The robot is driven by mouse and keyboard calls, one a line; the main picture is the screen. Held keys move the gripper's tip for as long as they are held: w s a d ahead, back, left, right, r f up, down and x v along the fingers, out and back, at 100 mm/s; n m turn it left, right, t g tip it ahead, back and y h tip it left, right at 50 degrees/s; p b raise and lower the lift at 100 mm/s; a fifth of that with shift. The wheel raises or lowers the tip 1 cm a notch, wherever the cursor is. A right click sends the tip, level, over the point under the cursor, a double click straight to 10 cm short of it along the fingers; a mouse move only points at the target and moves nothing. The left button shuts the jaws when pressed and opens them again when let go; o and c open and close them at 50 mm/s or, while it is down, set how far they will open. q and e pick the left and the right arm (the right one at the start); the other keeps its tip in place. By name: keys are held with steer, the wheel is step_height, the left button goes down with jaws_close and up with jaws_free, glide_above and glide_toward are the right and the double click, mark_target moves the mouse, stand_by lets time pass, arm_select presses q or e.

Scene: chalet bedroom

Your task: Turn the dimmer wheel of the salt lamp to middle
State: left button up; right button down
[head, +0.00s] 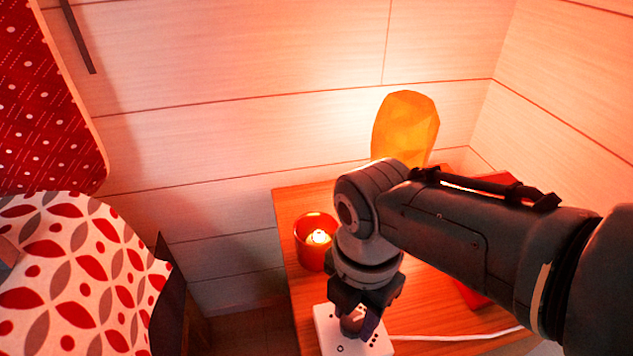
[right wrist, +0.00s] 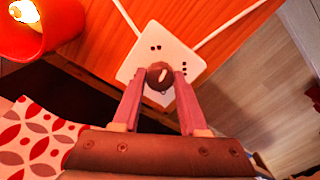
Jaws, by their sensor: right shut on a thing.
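The salt lamp (head: 405,125) is a glowing orange faceted block at the back of the bedside table. Its dimmer is a white box (head: 377,346) near the table's front, with a cord running right. In the right wrist view the box (right wrist: 190,60) carries dark dot marks around a round brown dimmer wheel (right wrist: 153,84) with a pale pointer line. My right gripper (head: 356,322) points down over the box. In the right wrist view its fingers (right wrist: 158,80) are shut on the wheel's sides. My left gripper is out of view.
A red object (head: 470,296) is partly hidden behind my arm. A patterned bed cover (head: 75,270) lies at the left.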

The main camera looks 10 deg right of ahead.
steer(key=n, duration=0.4)
steer(key=shift+n, duration=1.1)
steer(key=shift+c, duration=2.2)
jaws_free()
